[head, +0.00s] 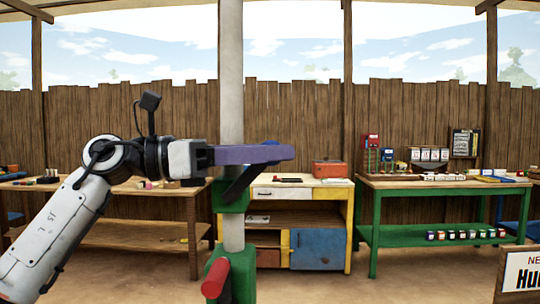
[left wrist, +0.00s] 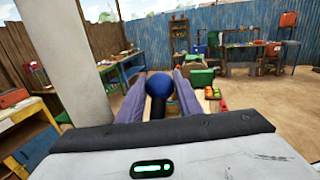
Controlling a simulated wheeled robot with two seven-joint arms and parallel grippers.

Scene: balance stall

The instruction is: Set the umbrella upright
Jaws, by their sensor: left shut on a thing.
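A thick pale pole (head: 231,70) stands close to vertical in the head view and runs out of the top. No umbrella canopy is in view. A green collar (head: 230,196) sits around the pole, and a dark blue lever (head: 238,187) slants up to the right from it. Lower down is a green block (head: 240,268) with a red handle (head: 216,278). My left gripper (head: 283,151), with purple fingers, reaches across the pole and is shut at the lever's upper end. In the left wrist view a blue knob (left wrist: 159,85) sits between the fingers. The pole (left wrist: 68,55) is left of them.
A yellow cabinet table (head: 315,183) with a red toolbox (head: 329,169) stands behind the pole. A green table (head: 440,183) with small goods is at right, a wooden bench (head: 120,190) at left. A sign (head: 522,272) stands at front right. Open floor lies between.

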